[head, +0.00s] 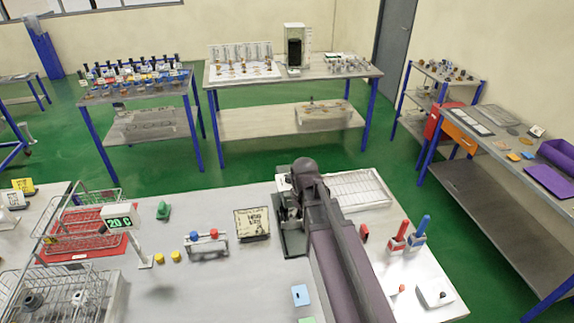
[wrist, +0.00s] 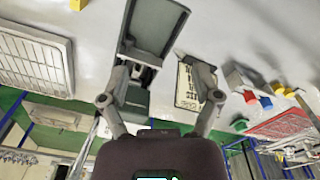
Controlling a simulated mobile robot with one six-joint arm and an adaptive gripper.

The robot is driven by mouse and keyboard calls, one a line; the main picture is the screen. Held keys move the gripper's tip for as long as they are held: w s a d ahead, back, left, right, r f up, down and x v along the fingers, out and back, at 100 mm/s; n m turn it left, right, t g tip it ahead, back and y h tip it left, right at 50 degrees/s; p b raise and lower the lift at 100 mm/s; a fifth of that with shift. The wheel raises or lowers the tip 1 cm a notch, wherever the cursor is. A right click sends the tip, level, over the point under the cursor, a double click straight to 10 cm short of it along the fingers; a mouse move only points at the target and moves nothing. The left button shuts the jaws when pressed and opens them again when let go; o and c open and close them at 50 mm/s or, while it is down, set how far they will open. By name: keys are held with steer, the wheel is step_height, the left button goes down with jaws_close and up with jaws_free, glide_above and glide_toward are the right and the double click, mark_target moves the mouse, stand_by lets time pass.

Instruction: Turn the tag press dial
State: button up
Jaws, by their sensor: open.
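A dark grey-green machine (head: 291,240), which looks like the tag press, stands on the near table, partly hidden by my arm. In the wrist view its dark body (wrist: 152,25) lies ahead of my gripper, with a grey-green block (wrist: 137,95) near the left finger. I cannot make out a dial for certain. My gripper (wrist: 162,80) is open, its fingers wide apart with nothing held between them. The left finger overlaps the press in the picture; contact cannot be told. The right finger overlaps a framed sign with dark lettering (wrist: 183,88), also seen in the head view (head: 252,223).
A white slatted tray (head: 360,188) lies right of the press. A stand with blue and red knobs (head: 208,243) is to the left, beside yellow pieces. Red and blue upright items (head: 399,238) stand at right. The table front at centre-left is clear.

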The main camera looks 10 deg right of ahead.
steer(key=w+r+n+p, duration=0.4)
steer(key=w+r+p, duration=0.2)
steer(key=r+p, duration=0.6)
steer(key=n, duration=1.2)
glide_above(289, 176)
steer(key=shift+r+b, duration=0.3)
steer(key=shift+r, duration=0.15)
steer(key=shift+f, duration=0.15)
step_height(289, 176, down, 14)
steer(key=b, duration=1.3)
steer(key=shift+r+b, duration=0.25)
steer(key=shift+b, duration=0.15)
